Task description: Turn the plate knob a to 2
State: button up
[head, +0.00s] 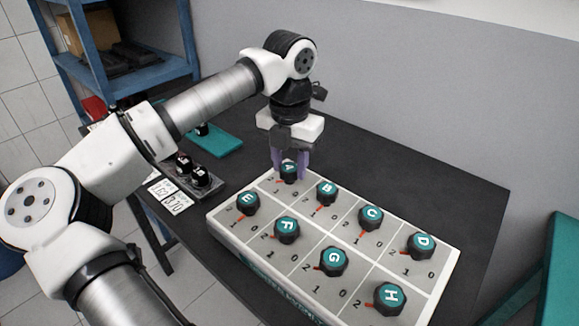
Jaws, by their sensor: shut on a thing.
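The knob plate (222,228) is a pale box on the dark table with several black knobs in two rows, each with a teal lettered cap. Knob A (289,168) is at the far left corner of the back row. My gripper (289,165) points down over it with its purple fingers on both sides of the knob, shut on it. The marks 2, 1 and 0 are printed by each knob. Those by knob A are small and partly hidden, and I cannot tell where its pointer stands.
Knob B (326,192) stands close to the right of my gripper, and knob E (248,203) to its front left. A teal mat (222,143) and a dark tray with black parts (196,178) lie to the left. The right table end (480,205) is clear.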

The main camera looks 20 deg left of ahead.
aim_at(289, 167)
jog(key=shift+m+b, duration=0.35)
jog(key=shift+m, duration=1.25)
jog(key=o, duration=1)
notch_tip(289, 167, up, 14)
jog(key=shift+f, duration=0.1)
